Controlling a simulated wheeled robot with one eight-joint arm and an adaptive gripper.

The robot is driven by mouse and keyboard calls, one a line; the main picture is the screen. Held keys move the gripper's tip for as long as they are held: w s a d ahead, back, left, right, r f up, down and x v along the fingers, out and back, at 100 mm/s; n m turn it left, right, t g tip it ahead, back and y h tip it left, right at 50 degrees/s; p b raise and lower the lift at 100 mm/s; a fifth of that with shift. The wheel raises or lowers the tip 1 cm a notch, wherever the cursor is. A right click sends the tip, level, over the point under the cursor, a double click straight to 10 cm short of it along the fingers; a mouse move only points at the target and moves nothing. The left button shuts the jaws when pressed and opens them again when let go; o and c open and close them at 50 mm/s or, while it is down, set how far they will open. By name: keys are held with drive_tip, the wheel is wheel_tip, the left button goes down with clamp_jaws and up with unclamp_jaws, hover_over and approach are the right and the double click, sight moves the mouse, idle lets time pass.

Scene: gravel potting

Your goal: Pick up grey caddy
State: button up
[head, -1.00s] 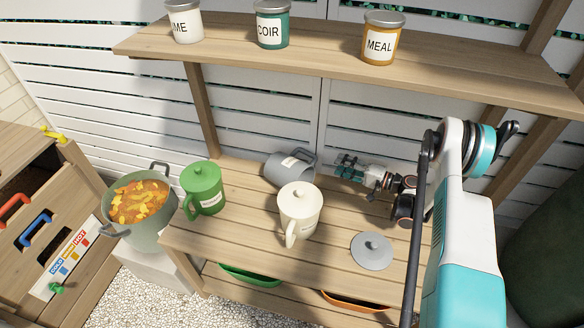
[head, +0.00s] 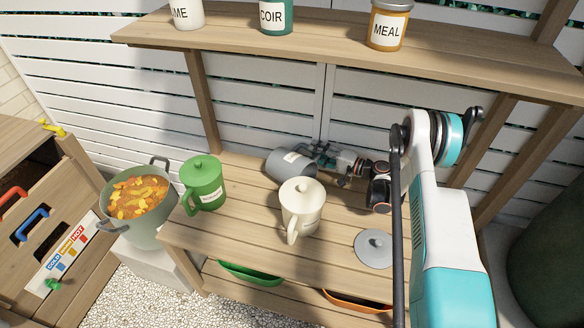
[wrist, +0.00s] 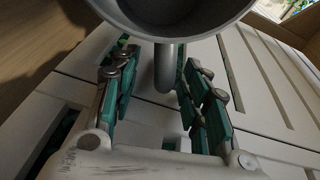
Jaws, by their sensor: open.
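The grey caddy (head: 286,164) lies on its side at the back of the wooden bench, left of my gripper (head: 318,153). Its label faces up, and its lid (head: 374,247) lies apart on the bench to the front right. In the wrist view the caddy's open mouth (wrist: 180,14) is at the top, and its handle (wrist: 164,68) hangs between the two teal fingers of my gripper (wrist: 153,88). The fingers are open, with a gap on each side of the handle. In the head view the handle is largely hidden by the gripper.
A cream lidded caddy (head: 299,206) stands just in front of the grey one, and a green lidded caddy (head: 205,184) stands to its left. A shelf (head: 330,45) with several jars runs above. A pot (head: 140,200) stands left of the bench.

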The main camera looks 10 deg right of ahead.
clamp_jaws()
drive_tip(key=shift+r, duration=0.1)
idle(0.3)
